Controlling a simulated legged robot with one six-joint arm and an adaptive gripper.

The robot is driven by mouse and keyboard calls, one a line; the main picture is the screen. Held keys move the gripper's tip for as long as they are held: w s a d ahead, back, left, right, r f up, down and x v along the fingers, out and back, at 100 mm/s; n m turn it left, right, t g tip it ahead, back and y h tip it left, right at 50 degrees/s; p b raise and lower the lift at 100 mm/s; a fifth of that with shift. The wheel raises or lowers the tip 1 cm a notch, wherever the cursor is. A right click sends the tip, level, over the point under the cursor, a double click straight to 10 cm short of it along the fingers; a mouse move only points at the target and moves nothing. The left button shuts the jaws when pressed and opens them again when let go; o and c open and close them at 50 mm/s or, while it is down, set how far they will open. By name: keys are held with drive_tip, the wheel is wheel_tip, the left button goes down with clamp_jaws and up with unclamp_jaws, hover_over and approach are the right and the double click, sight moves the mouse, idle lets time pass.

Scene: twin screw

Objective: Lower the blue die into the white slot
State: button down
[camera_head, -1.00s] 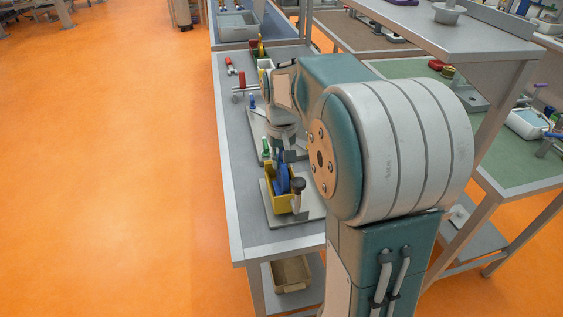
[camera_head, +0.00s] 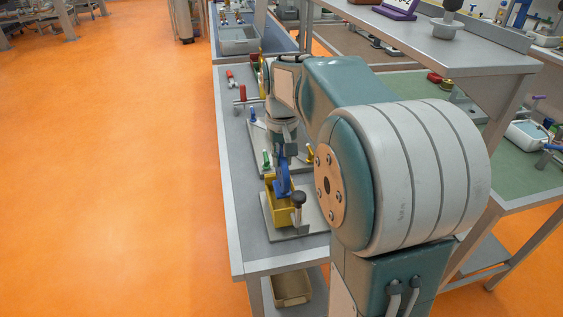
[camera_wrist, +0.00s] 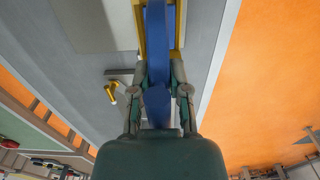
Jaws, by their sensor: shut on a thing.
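The blue die (camera_head: 282,179) is a long blue piece at the yellow bin, its lower end overlapping the bin in the head view. I cannot tell whether that end is still inside. My gripper (camera_head: 284,158) points down above the bin and is shut on the die's upper part. In the wrist view the die (camera_wrist: 158,62) runs between the two fingers of my gripper (camera_wrist: 158,98), with yellow bin walls on both sides beyond. I cannot make out the white slot in either view.
The yellow bin (camera_head: 271,207) stands on a grey plate at the bench's near end. A black-knobbed post (camera_head: 298,205) is close to its right. Green (camera_head: 266,158) and blue (camera_head: 252,113) handles and a red-handled part (camera_head: 240,101) stand farther back. The bench's left strip is clear.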

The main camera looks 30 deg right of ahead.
drive_tip(key=shift+r, duration=3.85)
